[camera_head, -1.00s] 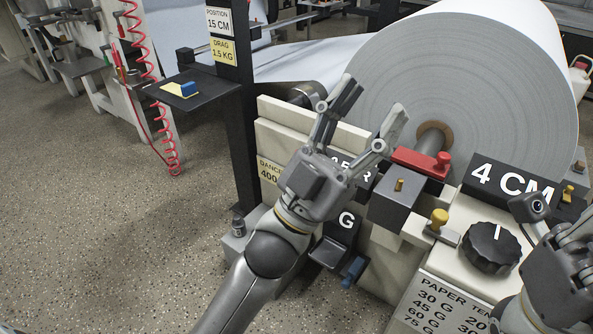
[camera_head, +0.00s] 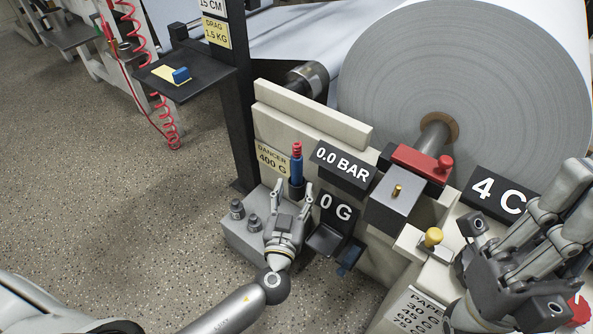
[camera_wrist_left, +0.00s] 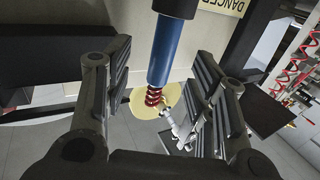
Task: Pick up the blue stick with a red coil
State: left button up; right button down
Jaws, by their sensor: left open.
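A large paper roll (camera_head: 455,70) stands behind. The 0.0 BAR sign (camera_head: 342,165) and 0 G sign (camera_head: 337,212) are close to the right of the stick. Small metal weights (camera_head: 237,209) stand on the grey base to the left. A black shelf (camera_head: 205,85) juts out at upper left.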

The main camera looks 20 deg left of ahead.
aim_at(296, 174)
pick_arm(q)
jog(key=shift+w+a, duration=0.25)
jog(key=shift+w, duration=1.05)
jog(key=shift+w+a, duration=0.25)
jog(key=shift+w, duration=1)
jog(key=shift+w+a, duration=0.25)
jog(key=shift+w, duration=1.05)
jog(key=shift+r, duration=0.1)
jog(key=c, duration=1.1)
